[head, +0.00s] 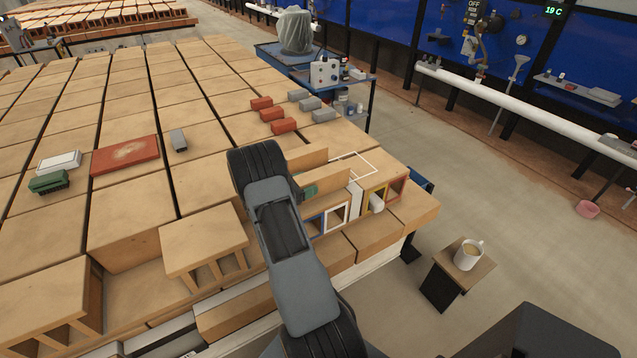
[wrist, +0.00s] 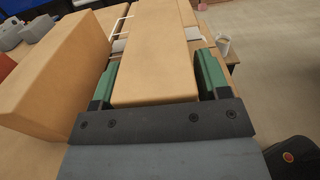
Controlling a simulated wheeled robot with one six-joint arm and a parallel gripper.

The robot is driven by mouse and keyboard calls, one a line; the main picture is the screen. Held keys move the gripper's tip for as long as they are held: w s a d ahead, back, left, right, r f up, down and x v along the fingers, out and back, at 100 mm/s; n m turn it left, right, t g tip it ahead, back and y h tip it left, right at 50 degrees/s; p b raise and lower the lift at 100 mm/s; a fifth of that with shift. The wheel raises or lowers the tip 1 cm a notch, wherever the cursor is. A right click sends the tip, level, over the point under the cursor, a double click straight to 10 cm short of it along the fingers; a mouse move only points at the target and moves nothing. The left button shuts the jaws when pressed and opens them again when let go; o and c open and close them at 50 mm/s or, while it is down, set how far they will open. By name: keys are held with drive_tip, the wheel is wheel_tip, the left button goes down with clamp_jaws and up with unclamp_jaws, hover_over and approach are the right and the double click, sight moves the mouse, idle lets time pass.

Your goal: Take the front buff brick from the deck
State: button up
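The front buff brick (wrist: 155,55) lies between the two green fingers of my gripper (wrist: 157,80) in the wrist view. One finger is close against each long side, and I cannot tell if both press on it. In the head view the same brick (head: 327,183) stands on the brick deck (head: 225,80), and one green fingertip (head: 309,191) shows beside it. My arm hides its left end. A second buff brick (head: 306,158) stands just behind it, apart from the gripper; it fills the left of the wrist view (wrist: 60,75).
Coloured frames, including a white one (head: 336,217) and a yellow one (head: 375,198), line the deck's near edge. A white outline (head: 366,160) marks the deck behind. Red and grey blocks (head: 284,126) lie farther back. A mug (head: 468,256) stands on a small stand at right.

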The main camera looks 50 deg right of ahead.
drive_tip(key=c, duration=0.9)
drive_tip(key=shift+c, duration=0.6)
drive_tip(key=shift+r, duration=0.2)
